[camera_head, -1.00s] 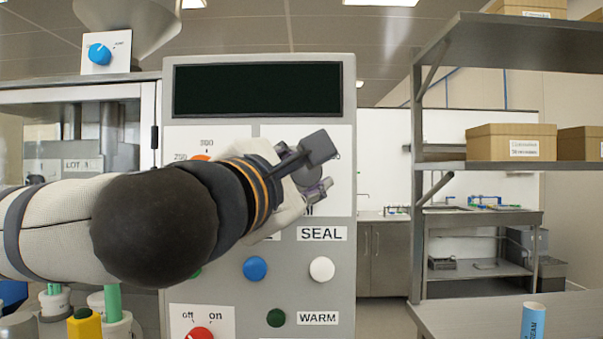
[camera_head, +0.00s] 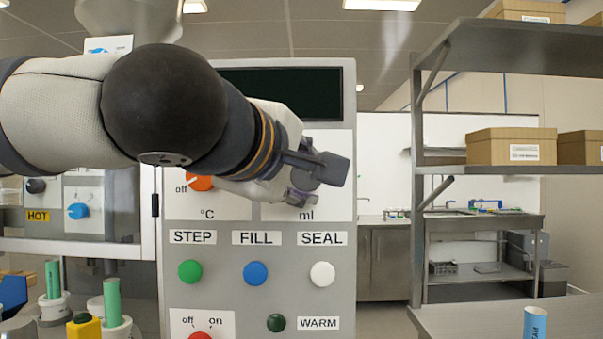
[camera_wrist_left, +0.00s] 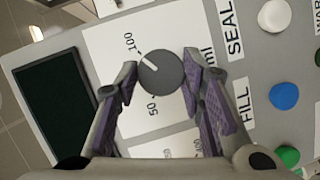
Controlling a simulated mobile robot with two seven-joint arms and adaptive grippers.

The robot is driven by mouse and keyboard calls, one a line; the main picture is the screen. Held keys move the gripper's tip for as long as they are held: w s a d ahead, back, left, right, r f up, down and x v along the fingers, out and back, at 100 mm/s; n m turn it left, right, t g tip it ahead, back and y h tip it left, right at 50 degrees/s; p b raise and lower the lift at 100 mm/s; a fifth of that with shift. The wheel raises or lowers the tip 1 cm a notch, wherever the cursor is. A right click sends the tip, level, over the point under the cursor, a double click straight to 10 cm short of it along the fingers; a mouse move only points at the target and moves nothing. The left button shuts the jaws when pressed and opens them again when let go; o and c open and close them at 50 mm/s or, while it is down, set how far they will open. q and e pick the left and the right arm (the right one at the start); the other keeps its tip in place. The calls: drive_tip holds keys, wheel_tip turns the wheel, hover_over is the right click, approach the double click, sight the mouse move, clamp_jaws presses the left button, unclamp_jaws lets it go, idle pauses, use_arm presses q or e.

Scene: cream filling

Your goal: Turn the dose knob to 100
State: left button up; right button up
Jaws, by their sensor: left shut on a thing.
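The dose knob (camera_wrist_left: 165,76) is a round grey knob on the panel marked ml, between the labels 50 and 100. Its white pointer line points at or close to 100. My left gripper (camera_head: 312,183) is shut on the knob, with one finger on each side in the left wrist view. In the head view my gripper and forearm hide the knob and its scale. My right gripper is in neither view.
Below are the green STEP (camera_head: 190,271), blue FILL (camera_head: 255,272) and white SEAL (camera_head: 322,274) buttons. An orange °C knob (camera_head: 201,183) sits left of the gripper. The dark display (camera_head: 300,92) is above. A metal shelf (camera_head: 500,168) stands right.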

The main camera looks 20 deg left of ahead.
use_arm(q)
drive_tip(key=shift+m, duration=0.4)
idle(0.3)
drive_tip(key=o, duration=1.1)
drive_tip(key=shift+o, duration=0.2)
drive_tip(key=s+r, duration=0.2)
drive_tip(key=s, duration=0.9)
drive_tip(key=shift+s+a+r, duration=0.2)
drive_tip(key=shift+s+a, duration=0.1)
drive_tip(key=shift+s, duration=0.05)
